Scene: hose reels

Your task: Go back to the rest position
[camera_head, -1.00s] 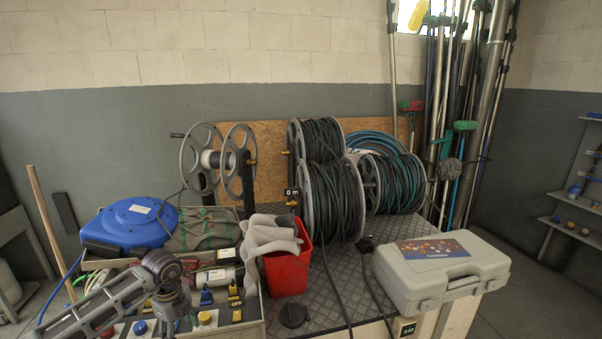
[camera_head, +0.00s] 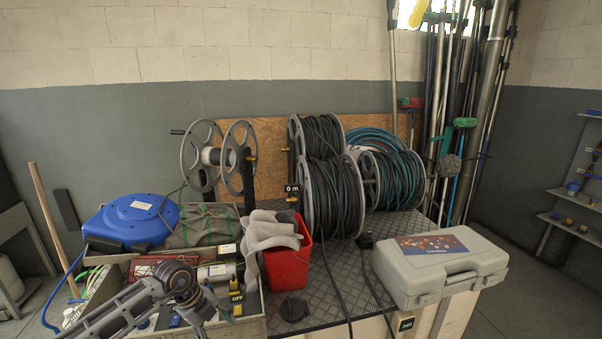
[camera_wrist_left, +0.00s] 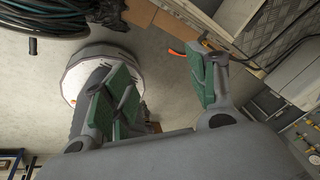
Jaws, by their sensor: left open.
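My left arm enters at the bottom left of the head view and bends beside the parts tray; its gripper is not clear there. In the left wrist view my left gripper (camera_wrist_left: 165,88) is open, its two green-padded fingers wide apart with nothing between them. The right gripper is not in view. Two large reels of dark hose (camera_head: 333,195) and a teal hose reel (camera_head: 398,183) stand on the bench. An empty grey reel (camera_head: 205,158) stands to their left. Coiled dark hose (camera_wrist_left: 45,22) also shows at the top left of the wrist view.
The parts tray (camera_head: 262,327) lies beside my left arm. A blue enclosed reel (camera_head: 135,218), a red bin (camera_head: 288,268) with grey cloth, and a grey case (camera_head: 440,268) occupy the bench (camera_head: 335,290). Poles (camera_head: 470,120) lean in the back right corner.

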